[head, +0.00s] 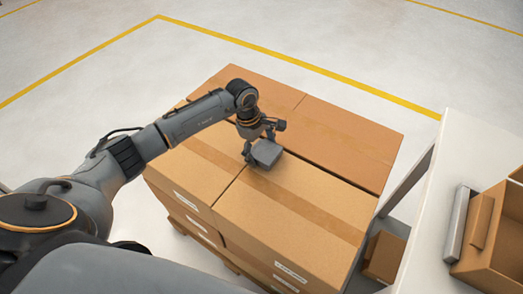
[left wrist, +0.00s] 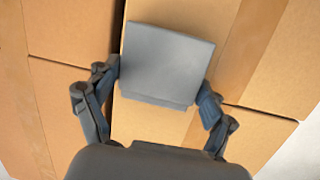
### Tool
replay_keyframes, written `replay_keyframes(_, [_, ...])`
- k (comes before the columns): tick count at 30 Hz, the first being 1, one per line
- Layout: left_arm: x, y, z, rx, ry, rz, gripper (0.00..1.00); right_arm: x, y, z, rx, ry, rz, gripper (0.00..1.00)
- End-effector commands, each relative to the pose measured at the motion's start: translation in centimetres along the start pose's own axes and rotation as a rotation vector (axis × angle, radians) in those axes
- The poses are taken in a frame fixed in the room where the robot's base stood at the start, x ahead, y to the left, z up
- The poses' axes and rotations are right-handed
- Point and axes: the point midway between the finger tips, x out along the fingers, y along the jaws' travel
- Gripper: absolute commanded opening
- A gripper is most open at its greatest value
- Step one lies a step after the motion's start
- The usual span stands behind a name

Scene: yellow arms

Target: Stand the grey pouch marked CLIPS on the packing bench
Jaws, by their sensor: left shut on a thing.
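A small grey pouch (head: 266,152) is at the middle of the stacked cartons in the head view. In the left wrist view the pouch (left wrist: 166,62) sits between the two fingers, with a plain grey face and no marking readable. My left gripper (head: 262,147) is shut on the pouch from both sides. I cannot tell whether the pouch touches the carton top or is just above it. The white packing bench (head: 455,150) stands at the right edge. My right gripper is not in view.
Large brown cartons (head: 300,205) are stacked on a wooden pallet under the gripper. On the bench are a grey upright panel-like item (head: 456,225) and an open brown box (head: 497,245). A carton (head: 383,257) sits beneath the bench. The floor behind is clear.

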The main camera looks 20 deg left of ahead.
Motion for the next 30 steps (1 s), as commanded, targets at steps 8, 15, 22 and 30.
replay_keyframes(8, [0.2,0.0,0.0,0.000,0.000,0.000,0.99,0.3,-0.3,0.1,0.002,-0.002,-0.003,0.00])
replay_keyframes(15, [0.2,-0.1,0.0,0.000,0.000,0.000,1.00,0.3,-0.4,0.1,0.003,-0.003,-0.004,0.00])
replay_keyframes(22, [-0.3,0.0,0.1,0.000,-0.001,-0.001,1.00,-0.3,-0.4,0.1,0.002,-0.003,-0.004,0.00])
replay_keyframes(30, [-5.1,0.1,-0.1,0.002,0.002,0.004,1.00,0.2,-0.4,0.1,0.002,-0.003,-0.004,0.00])
